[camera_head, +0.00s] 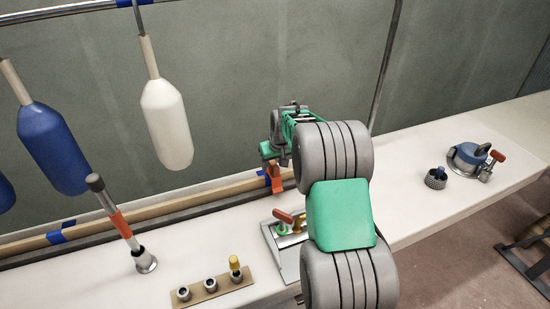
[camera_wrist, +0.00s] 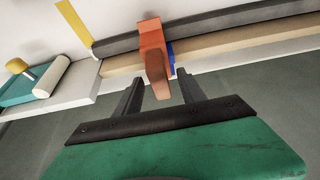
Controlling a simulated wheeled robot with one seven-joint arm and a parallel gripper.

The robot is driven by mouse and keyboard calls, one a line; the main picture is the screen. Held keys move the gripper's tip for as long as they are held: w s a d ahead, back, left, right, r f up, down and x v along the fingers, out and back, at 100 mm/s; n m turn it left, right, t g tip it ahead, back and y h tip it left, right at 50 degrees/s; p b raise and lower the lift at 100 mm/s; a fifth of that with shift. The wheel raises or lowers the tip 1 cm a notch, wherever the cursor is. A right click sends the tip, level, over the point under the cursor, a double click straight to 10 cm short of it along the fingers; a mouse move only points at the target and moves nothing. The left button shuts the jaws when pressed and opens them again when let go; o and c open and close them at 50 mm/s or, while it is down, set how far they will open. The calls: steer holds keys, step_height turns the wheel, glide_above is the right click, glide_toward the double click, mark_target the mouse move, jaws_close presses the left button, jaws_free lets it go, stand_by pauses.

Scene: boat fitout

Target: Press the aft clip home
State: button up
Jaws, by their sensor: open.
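An orange clip (camera_head: 275,178) sits on the wooden rail, by a band of blue tape (camera_head: 263,177). In the wrist view the orange clip (camera_wrist: 152,38) straddles the dark strip and the wood, and its lever sticks out toward my gripper. My gripper (camera_wrist: 161,78) is open, with one dark finger to each side of the lever's end. I cannot tell whether either finger touches it. In the head view my arm hides most of the gripper. The wooden rail (camera_head: 150,212) runs along the wall with a dark strip (camera_head: 185,217) beside it.
White and blue fenders (camera_head: 166,125) hang at left. A rod with an orange band (camera_head: 120,222) stands on the white bench (camera_head: 420,205). A socket strip (camera_head: 213,288) and a plate with a red-handled fitting (camera_head: 285,250) lie in front. A blue-topped fitting (camera_head: 467,158) stands at right.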

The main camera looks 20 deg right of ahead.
steer(key=shift+c, duration=0.2)
jaws_close()
stand_by(0.3)
stand_by(0.6)
stand_by(1.2)
steer(key=shift+s+f+b, duration=0.15)
steer(key=shift+f+b, duration=0.5)
steer(key=shift+f, duration=0.35)
stand_by(0.4)
steer(key=shift+c, duration=1.3)
jaws_free()
steer(key=o, duration=0.3)
steer(key=shift+r, duration=0.15)
